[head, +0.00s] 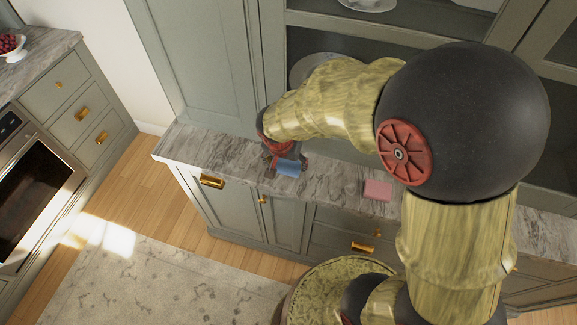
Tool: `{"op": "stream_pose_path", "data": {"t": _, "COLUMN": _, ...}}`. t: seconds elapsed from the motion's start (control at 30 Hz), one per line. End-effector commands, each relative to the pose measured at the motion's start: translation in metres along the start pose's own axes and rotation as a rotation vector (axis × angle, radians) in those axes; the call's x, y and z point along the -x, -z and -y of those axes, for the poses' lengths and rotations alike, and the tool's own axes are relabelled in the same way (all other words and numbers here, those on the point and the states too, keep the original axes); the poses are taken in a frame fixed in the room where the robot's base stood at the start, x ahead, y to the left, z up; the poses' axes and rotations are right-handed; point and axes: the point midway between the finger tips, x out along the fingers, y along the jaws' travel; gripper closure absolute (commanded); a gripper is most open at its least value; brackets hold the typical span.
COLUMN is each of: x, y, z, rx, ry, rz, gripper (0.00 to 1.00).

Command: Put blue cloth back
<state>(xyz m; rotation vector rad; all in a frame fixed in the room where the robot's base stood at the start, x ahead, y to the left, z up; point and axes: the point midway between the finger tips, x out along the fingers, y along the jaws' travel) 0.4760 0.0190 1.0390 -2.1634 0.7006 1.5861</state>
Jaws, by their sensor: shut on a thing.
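A small blue cloth (289,168) is at my gripper (279,169), above the grey marble counter (225,148) or touching it; I cannot tell which. My gripper reaches down to the left part of this counter and is shut on the blue cloth. The arm hides part of the gripper and the counter behind it.
A pink cloth (377,190) lies flat on the counter to the right. A round grey plate (312,66) stands behind my arm. Grey-green cabinets (205,60) rise behind the counter. A bowl of red fruit (11,47) sits on another counter at far left.

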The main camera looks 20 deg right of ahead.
Motion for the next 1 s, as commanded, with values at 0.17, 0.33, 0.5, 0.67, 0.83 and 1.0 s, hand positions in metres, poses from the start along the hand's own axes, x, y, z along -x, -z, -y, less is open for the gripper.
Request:
{"op": "stream_pose_path", "data": {"t": 0.17, "x": -0.039, "y": 0.012, "z": 0.004, "rx": 0.001, "ry": -0.004, "rz": 0.004, "gripper": 0.56}}
{"op": "stream_pose_path", "data": {"t": 0.33, "x": -0.054, "y": 0.019, "z": 0.007, "rx": 0.001, "ry": -0.002, "rz": 0.003, "gripper": 0.56}}
{"op": "stream_pose_path", "data": {"t": 0.5, "x": -0.064, "y": 0.022, "z": 0.008, "rx": 0.002, "ry": -0.003, "rz": 0.003, "gripper": 0.56}}
{"op": "stream_pose_path", "data": {"t": 0.67, "x": -0.086, "y": 0.015, "z": 0.008, "rx": 0.003, "ry": -0.004, "rz": 0.005, "gripper": 0.56}}
{"op": "stream_pose_path", "data": {"t": 0.83, "x": -0.093, "y": 0.014, "z": 0.009, "rx": 0.001, "ry": -0.001, "rz": 0.002, "gripper": 0.56}}
{"op": "stream_pose_path", "data": {"t": 1.0, "x": -0.093, "y": 0.014, "z": 0.009, "rx": 0.001, "ry": -0.002, "rz": 0.002, "gripper": 0.56}}
